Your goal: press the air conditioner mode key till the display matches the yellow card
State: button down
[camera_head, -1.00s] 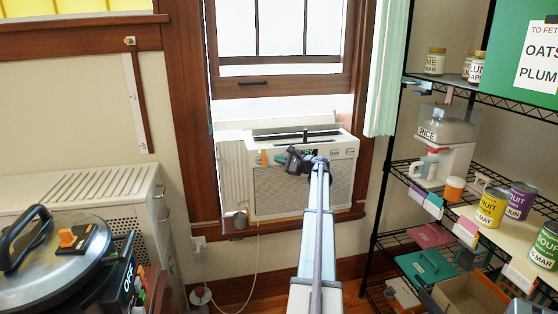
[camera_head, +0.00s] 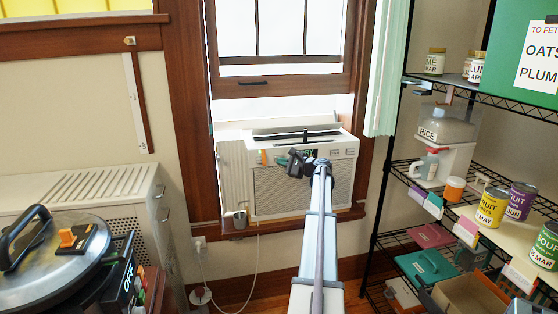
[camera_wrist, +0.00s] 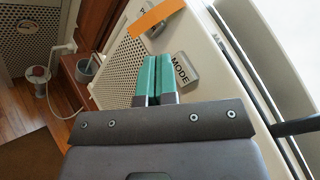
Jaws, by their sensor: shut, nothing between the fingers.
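The white air conditioner (camera_head: 342,150) sits in the window, and its front panel also shows in the wrist view (camera_wrist: 205,55). The grey MODE key (camera_wrist: 186,70) is just right of my green fingertips. My gripper (camera_wrist: 157,60) is shut and empty, its tips close to the panel beside the key; I cannot tell if they touch it. In the head view my gripper (camera_head: 290,162) is in front of the panel. I cannot make out a yellow card.
An orange strip (camera_wrist: 153,19) lies across another key, up and left of MODE. A grey cup (camera_head: 240,219) stands on the sill at the lower left. A wire shelf (camera_head: 470,195) with jars and boxes is at right; a large pot (camera_head: 50,260) is at left.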

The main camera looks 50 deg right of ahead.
jog(key=s+a, duration=0.3)
jog(key=shift+s, duration=0.25)
dwell(0.7)
